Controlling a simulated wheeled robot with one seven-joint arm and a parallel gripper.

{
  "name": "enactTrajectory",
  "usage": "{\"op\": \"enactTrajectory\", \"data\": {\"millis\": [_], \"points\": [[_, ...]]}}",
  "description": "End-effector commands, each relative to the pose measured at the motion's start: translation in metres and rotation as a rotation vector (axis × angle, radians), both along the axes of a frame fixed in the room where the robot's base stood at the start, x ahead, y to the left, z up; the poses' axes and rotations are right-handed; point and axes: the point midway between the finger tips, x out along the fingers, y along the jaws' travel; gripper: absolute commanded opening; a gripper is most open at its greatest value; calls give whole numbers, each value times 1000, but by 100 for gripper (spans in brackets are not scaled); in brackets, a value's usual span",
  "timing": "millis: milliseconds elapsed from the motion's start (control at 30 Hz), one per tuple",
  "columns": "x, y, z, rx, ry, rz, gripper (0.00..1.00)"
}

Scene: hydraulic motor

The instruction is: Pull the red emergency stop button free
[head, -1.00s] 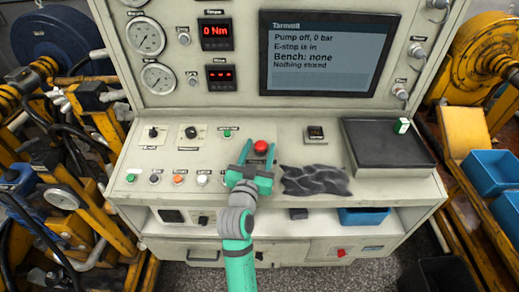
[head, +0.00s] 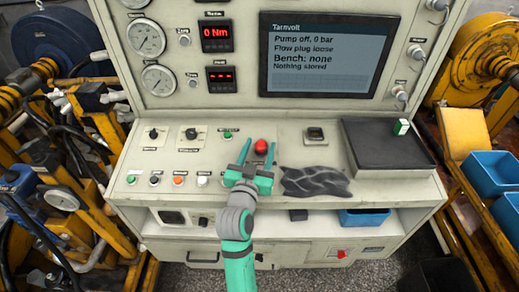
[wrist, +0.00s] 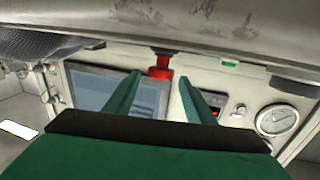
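The red emergency stop button (head: 261,146) stands on the sloped control panel, near its middle. It also shows in the wrist view (wrist: 161,69), with a round red cap on a narrower red part. My gripper (head: 259,149) is open and empty, its two green fingers on either side of the button. In the wrist view, gaps show between the cap and my fingertips (wrist: 159,77). The screen (head: 327,54) reads "Pump off, 0 bar", "Flow plug loose", "Bench: none" and "Nothing stored".
A crumpled dark cloth (head: 316,181) lies just right of my gripper. A dark tray (head: 388,150) with a small green-and-white block (head: 401,127) is farther right. Knobs and coloured buttons (head: 178,180) line the panel at left. Gauges (head: 158,79) are on the upright face.

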Motion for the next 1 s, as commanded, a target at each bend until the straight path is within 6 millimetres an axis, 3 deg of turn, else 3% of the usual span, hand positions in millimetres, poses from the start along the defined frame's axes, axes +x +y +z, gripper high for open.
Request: {"op": "enactTrajectory", "data": {"millis": [367,800,1000], "points": [[-10,3,-2,0,3,1,49],[-85,19,-1,-1,2,1,49],[-103,23,-1,-1,2,0,49]]}}
